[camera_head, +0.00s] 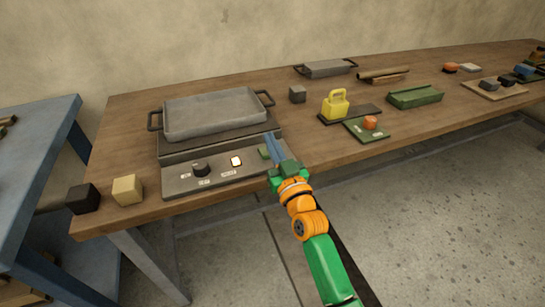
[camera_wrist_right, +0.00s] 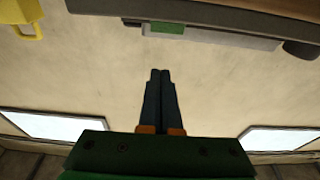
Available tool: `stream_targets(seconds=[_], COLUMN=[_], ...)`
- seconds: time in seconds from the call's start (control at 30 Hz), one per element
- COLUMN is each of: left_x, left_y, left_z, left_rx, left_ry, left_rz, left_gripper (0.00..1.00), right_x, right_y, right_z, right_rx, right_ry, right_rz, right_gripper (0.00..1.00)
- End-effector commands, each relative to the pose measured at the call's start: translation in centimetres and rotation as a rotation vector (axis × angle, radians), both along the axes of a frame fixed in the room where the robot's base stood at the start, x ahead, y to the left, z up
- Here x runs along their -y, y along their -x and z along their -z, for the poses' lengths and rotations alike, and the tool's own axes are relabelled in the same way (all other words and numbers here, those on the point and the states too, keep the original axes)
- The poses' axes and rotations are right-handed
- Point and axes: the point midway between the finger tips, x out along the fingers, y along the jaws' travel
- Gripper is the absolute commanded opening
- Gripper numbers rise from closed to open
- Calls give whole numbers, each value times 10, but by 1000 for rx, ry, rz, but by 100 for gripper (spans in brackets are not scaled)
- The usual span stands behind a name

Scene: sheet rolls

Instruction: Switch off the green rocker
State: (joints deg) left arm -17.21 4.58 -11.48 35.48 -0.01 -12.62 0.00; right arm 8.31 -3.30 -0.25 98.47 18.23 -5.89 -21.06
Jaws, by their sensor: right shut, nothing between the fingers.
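The green rocker (camera_head: 264,153) sits at the right end of the grey control panel (camera_head: 215,181) at the front of the hot plate. Its near right side is close to my right gripper's fingers in the head view. In the right wrist view the green rocker (camera_wrist_right: 167,28) shows beyond the fingertips, with a visible gap. My right gripper (camera_head: 270,139) is shut and empty; its blue fingers also show together in the right wrist view (camera_wrist_right: 160,72). I cannot tell the rocker's tilt. My left gripper is not in view.
A glowing square (camera_head: 236,161) and a black knob (camera_head: 201,168) share the panel. A grey pan (camera_head: 212,112) rests on the plate. A yellow weight-like object (camera_head: 336,104) and an orange piece on a green board (camera_head: 355,129) stand right. Black (camera_head: 82,198) and tan (camera_head: 127,190) blocks lie left.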

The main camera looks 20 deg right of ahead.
Motion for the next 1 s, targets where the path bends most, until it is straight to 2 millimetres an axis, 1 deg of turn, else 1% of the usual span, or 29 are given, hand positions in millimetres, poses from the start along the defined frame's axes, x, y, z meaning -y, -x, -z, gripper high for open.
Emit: stream_targets(seconds=[0.03,0.1,0.2,0.33,0.6,0.67,0.77,0.87,0.9,0.93,0.97,1.0], left_x=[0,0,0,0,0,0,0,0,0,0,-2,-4], left_y=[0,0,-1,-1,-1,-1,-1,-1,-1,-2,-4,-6], left_z=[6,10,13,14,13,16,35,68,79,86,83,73], left_rx=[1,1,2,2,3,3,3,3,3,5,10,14], left_ry=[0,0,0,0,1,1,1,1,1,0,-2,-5], left_rz=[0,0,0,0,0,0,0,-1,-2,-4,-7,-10], left_gripper=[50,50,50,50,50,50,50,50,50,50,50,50], right_x=[0,0,0,1,1,1,1,1,0,0,0,0], right_y=[2,4,6,7,7,7,8,9,9,10,10,10], right_z=[14,25,36,41,41,42,54,69,72,73,67,58], right_rx=[-4,-4,-3,-1,-1,2,35,106,141,167,180,175], right_ry=[0,1,1,0,0,0,1,-1,-2,-4,-5,-6], right_rz=[0,0,1,1,1,1,1,1,1,-1,-1,0], right_gripper=[0,0,0,0,0,0,0,0,0,0,0,0])
